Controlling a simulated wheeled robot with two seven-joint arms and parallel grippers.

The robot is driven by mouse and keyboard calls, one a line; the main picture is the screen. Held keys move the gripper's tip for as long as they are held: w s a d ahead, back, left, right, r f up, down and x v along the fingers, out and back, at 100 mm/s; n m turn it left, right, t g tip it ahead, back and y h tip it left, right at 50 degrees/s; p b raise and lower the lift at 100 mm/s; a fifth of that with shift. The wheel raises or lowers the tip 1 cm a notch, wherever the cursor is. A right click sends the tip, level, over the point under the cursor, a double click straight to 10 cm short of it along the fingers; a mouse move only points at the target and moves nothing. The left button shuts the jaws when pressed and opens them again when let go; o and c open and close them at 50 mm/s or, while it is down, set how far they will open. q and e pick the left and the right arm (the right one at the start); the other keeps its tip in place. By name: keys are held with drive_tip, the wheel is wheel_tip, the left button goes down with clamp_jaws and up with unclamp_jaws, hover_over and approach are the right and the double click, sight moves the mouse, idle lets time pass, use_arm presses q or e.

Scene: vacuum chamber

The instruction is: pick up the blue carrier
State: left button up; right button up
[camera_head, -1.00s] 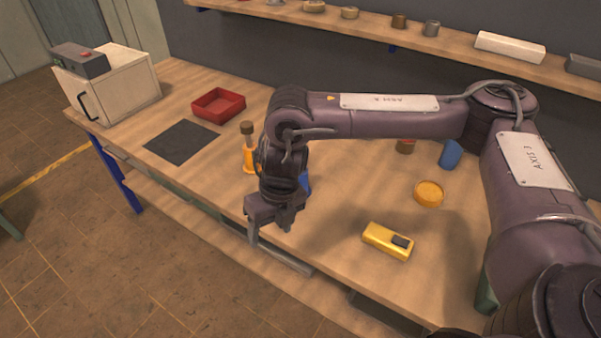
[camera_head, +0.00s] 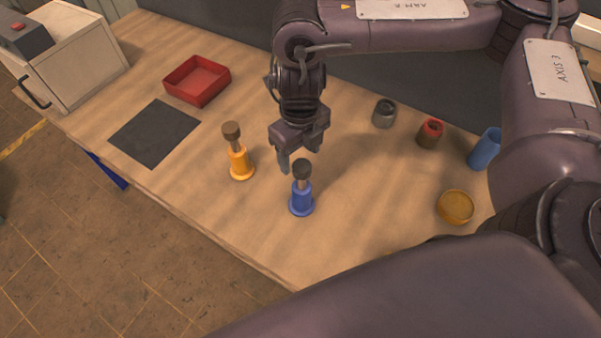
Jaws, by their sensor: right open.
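The blue carrier (camera_head: 302,200) stands upright on the wooden table, with a blue flanged base and a dark knob on top. My right gripper (camera_head: 299,160) is open and empty, pointing down just above and behind the carrier's knob. Its fingers look apart from the carrier, though the exact gap in depth is hard to tell. My left gripper is not in view.
An orange carrier (camera_head: 240,164) stands left of the blue one. A black mat (camera_head: 154,133) and a red tray (camera_head: 197,81) lie further left. A grey cup (camera_head: 384,113), a red-topped cup (camera_head: 430,134), a blue cup (camera_head: 485,149) and a yellow round dish (camera_head: 455,207) stand right.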

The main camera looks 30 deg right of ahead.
sight(301, 165)
drive_tip(key=shift+s+a+f, duration=0.15)
drive_tip(key=shift+s+f, duration=0.2)
drive_tip(key=shift+f, duration=0.25)
drive_tip(key=shift+s+a+f, duration=0.1)
drive_tip(key=shift+s+f, duration=0.2)
drive_tip(key=shift+f, duration=0.3)
drive_tip(key=f, duration=0.4)
drive_tip(key=shift+w+d+b, duration=0.3)
drive_tip(key=shift+w+b, duration=0.05)
drive_tip(key=shift+b, duration=0.05)
drive_tip(key=shift+f, duration=0.15)
drive_tip(key=shift+c, duration=0.4)
drive_tip(key=c, duration=0.5)
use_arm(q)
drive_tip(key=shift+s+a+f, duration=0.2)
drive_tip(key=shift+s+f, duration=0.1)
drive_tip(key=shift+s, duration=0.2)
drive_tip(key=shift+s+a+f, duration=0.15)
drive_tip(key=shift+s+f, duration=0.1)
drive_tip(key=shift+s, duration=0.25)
use_arm(e)
clamp_jaws()
